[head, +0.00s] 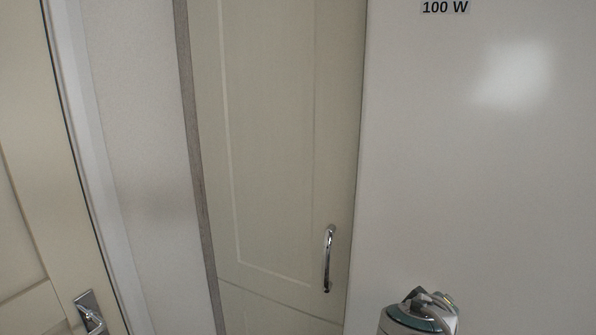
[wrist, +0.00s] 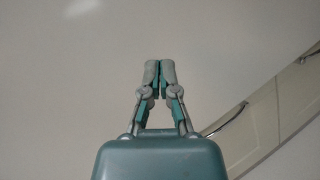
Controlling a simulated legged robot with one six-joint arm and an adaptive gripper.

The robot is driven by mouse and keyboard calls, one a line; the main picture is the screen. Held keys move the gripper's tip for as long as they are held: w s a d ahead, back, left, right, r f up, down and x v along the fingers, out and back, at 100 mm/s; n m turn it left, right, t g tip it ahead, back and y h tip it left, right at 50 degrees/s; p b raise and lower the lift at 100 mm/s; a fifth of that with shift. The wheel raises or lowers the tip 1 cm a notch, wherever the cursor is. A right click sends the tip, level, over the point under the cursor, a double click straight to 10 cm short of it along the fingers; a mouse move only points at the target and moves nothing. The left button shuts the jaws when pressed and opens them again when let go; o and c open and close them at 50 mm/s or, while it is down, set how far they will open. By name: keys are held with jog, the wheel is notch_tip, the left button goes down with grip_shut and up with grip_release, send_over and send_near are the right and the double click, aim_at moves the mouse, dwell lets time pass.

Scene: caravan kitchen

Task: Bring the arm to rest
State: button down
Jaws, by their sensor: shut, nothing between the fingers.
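My gripper (wrist: 159,72) shows in the wrist view with its two fingers together at the tips, shut and empty. Beyond it is a plain pale surface, and the fingers do not visibly touch anything. In the head view a grey and teal part of my arm shows at the bottom, right of the middle. I cannot make out the fingertips there.
A cream cupboard door (head: 280,130) with a chrome handle (head: 328,258) stands shut in the middle. A glossy white panel (head: 480,170) marked "100 W" is to its right. Another cream door (head: 25,190) with a metal handle (head: 90,312) is at the left.

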jog(key=s+a+f+m+g+y, duration=0.2)
jog(key=s+a+f+y, duration=0.1)
jog(key=s, duration=0.3)
jog(key=s+a+f+m+g+y, duration=0.2)
jog(key=s+a+f+m+y, duration=0.1)
jog(key=s+a+y, duration=0.2)
jog(key=shift+s+f+m+y, duration=0.25)
jog(key=shift+s+m+y, duration=0.05)
jog(key=shift+s, duration=0.1)
jog(key=shift+d, duration=0.1)
dwell(1.4)
